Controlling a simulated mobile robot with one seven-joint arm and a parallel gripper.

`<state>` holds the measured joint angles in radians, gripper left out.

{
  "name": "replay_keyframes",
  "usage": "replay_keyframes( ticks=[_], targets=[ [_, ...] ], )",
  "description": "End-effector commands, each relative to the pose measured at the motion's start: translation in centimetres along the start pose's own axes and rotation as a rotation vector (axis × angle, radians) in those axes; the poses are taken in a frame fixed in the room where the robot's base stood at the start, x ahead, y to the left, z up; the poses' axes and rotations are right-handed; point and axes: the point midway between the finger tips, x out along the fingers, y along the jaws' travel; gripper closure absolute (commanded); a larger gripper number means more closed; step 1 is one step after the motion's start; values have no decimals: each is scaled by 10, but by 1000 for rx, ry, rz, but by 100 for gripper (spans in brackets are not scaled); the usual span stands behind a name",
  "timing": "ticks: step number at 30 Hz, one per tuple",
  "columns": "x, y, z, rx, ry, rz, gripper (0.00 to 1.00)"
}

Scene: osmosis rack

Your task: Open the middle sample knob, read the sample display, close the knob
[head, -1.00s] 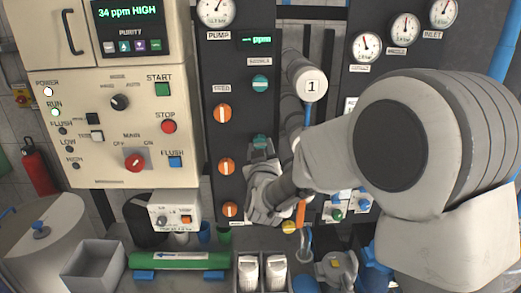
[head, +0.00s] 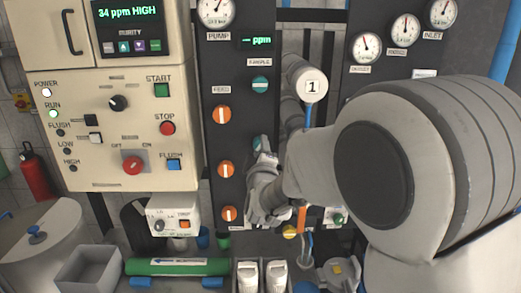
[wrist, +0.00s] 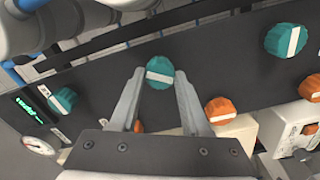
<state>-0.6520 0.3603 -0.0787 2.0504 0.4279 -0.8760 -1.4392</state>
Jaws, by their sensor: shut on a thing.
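The middle sample knob (head: 259,142) is teal and sits on the dark panel, partly hidden by my gripper (head: 264,160). In the wrist view the teal knob (wrist: 160,66) shows between the fingertips of my gripper (wrist: 160,78), which is shut on it. The knob's white bar lies nearly level there, slightly tilted. The sample display (head: 258,41) above the teal knobs shows green "ppm" text with what look like dashes before it. It also shows in the wrist view (wrist: 30,108), too small to read.
Another teal knob (head: 260,84) sits above the gripped one, and an orange knob (head: 222,115) is in the column to the left. A pipe marked 1 (head: 313,87) stands close on the right. The controller (head: 118,100) reads 34 ppm HIGH.

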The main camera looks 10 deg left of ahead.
Motion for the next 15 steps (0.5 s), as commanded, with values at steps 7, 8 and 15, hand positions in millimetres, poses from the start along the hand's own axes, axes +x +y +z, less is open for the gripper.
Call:
replay_keyframes(
  ticks=[7, 8, 15],
  targets=[
    [0, 1, -1, -228, 1, 0, 100],
    [0, 1, -1, -255, 1, 0, 100],
    [0, 1, -1, -434, 1, 0, 100]
  ],
)
